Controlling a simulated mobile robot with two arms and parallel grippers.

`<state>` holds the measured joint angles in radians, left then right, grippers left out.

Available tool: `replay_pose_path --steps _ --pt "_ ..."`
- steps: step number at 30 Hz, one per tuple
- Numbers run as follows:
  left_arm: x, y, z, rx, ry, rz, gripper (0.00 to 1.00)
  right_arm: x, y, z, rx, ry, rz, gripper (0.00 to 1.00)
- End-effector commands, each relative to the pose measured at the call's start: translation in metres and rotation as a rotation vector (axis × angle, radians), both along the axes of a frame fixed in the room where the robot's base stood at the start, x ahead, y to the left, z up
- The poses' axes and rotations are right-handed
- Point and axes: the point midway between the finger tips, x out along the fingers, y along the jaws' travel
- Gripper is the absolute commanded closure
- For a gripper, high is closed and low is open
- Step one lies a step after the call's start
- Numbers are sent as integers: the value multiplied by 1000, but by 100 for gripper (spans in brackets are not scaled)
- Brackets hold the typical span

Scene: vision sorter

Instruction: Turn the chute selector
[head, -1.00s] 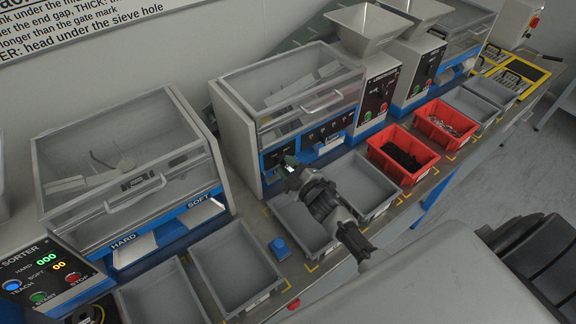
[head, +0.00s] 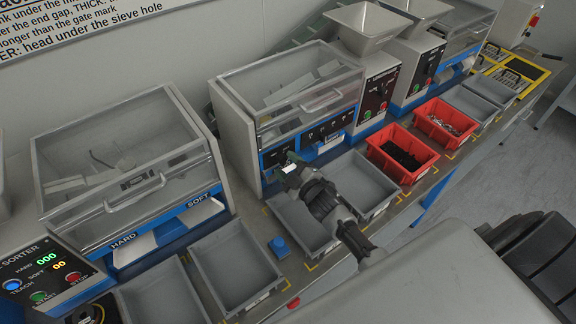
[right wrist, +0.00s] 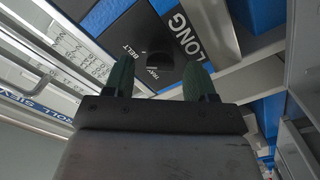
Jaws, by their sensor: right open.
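The chute selector looks like the dark round knob (right wrist: 158,60) on a black panel with the words BELT and, less clearly, TRAY, in the right wrist view. A LONG label sits just right of it. My right gripper (right wrist: 158,80) is open, its two green fingertips apart on either side of the knob's lower part in the picture. I cannot tell whether they touch it. In the head view my right gripper (head: 290,166) is at the lower front of the roll sieve machine (head: 236,135), hiding part of its panel. My left gripper is not in view.
Grey bins (head: 361,176) line the bench front, with a blue block (head: 279,247) between two of them. Red bins hold black parts (head: 402,155) and metal parts (head: 446,124). A sorter with a clear lid (head: 130,170) stands at left.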

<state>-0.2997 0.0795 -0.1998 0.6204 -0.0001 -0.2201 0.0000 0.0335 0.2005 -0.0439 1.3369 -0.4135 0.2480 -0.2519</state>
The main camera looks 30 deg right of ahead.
Motion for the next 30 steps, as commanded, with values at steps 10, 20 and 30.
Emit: replay_pose_path --steps 10,20,30 --pt "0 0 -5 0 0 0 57 -37 -5 -3 -1 2 1 44" --pt "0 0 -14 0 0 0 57 -95 -13 -2 0 2 1 44" --pt "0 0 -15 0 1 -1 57 -107 -15 0 0 0 0 44"
